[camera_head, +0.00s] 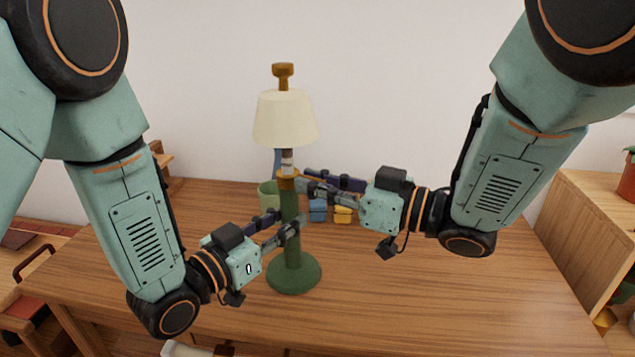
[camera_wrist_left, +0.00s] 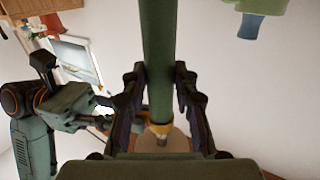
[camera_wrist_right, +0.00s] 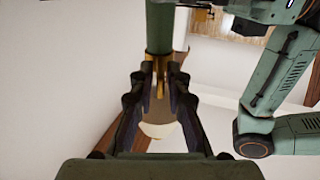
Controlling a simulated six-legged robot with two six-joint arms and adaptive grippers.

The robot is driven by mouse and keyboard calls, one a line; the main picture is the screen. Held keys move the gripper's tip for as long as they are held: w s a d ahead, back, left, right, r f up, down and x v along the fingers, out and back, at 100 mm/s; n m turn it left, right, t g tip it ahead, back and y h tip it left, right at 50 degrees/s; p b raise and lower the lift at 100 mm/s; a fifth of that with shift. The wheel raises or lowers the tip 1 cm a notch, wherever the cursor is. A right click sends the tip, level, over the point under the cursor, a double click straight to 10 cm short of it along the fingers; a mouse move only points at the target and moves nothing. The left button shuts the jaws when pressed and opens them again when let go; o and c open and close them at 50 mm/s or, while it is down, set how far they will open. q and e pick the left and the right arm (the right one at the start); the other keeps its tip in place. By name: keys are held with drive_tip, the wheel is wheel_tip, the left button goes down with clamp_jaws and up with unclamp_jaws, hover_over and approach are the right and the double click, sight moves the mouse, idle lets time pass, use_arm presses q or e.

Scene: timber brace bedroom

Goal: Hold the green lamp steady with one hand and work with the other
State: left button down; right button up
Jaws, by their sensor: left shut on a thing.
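The green lamp stands upright on the desk, with a round base (camera_head: 293,277), a green stem (camera_head: 290,245) and a cream shade (camera_head: 285,118) topped by a wooden knob (camera_head: 283,70). A wooden collar (camera_head: 287,174) tops the stem, with a pale and dark piece between it and the shade. My left gripper (camera_head: 288,222) is shut on the stem; its fingers flank the stem in the left wrist view (camera_wrist_left: 158,95). My right gripper (camera_head: 297,183) is at the collar, its fingertips close around the collar's level in the right wrist view (camera_wrist_right: 157,78). Whether they grip it is unclear.
Blue blocks (camera_head: 318,211) and yellow blocks (camera_head: 343,214) lie behind my right gripper. The wooden desk (camera_head: 420,300) is clear at the front right. A wooden cabinet (camera_head: 585,215) with a potted plant (camera_head: 628,180) stands at the right.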

drive_tip(key=shift+o, duration=1.1)
drive_tip(key=v, duration=1.2)
